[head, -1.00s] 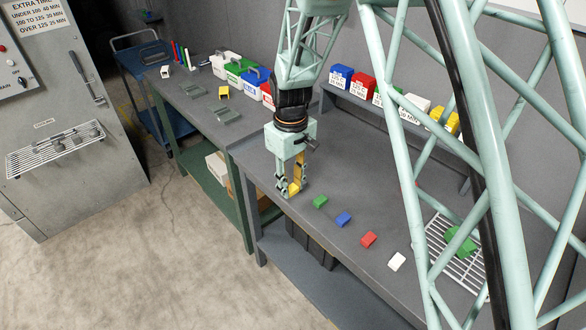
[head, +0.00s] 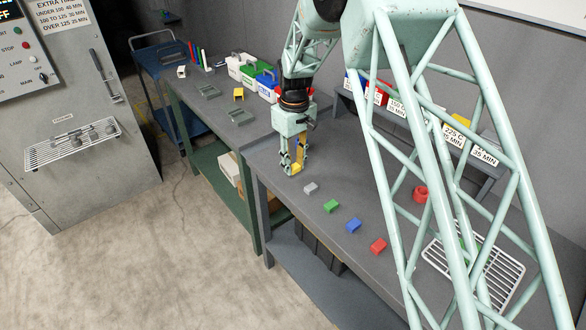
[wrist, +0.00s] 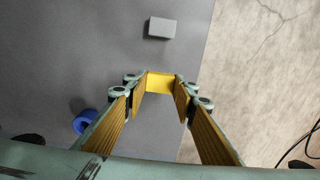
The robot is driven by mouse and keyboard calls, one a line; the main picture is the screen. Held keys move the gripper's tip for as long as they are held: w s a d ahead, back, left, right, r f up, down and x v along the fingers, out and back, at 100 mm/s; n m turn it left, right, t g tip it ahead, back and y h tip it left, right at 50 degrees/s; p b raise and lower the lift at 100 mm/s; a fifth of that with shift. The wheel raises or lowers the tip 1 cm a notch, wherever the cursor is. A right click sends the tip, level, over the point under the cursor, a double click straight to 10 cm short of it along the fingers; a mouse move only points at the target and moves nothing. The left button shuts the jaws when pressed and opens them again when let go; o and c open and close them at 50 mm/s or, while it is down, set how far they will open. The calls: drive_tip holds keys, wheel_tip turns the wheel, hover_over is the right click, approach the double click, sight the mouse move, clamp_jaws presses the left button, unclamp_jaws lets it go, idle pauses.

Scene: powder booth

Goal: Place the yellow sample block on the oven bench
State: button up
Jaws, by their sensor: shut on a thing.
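My gripper (head: 293,166) is shut on the yellow sample block (head: 296,169), low over the left end of the near grey bench (head: 290,215). In the wrist view the block (wrist: 160,82) sits between the fingertips of my gripper (wrist: 160,90), with the grey bench top (wrist: 60,50) behind it and the bench edge close to the right. I cannot tell whether the block touches the bench. A second, green-legged bench (head: 215,125) adjoins on the left, nearer the oven-like cabinet (head: 75,175). The frames do not settle which is the oven bench.
A grey block (head: 310,188), green block (head: 331,206), blue block (head: 353,225) and red block (head: 378,246) stand in a row. A wire rack (head: 510,270), partly behind my arm, holds a green block. Shallow trays (head: 208,91) and a yellow piece (head: 239,94) lie on the left bench.

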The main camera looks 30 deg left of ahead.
sight(293, 168)
drive_tip(key=shift+w+a, duration=0.4)
drive_tip(key=shift+w+a, duration=0.1)
drive_tip(key=shift+w+a+f, duration=0.1)
drive_tip(key=shift+f, duration=1.7)
drive_tip(key=shift+f, duration=0.15)
drive_tip(key=o, duration=0.9)
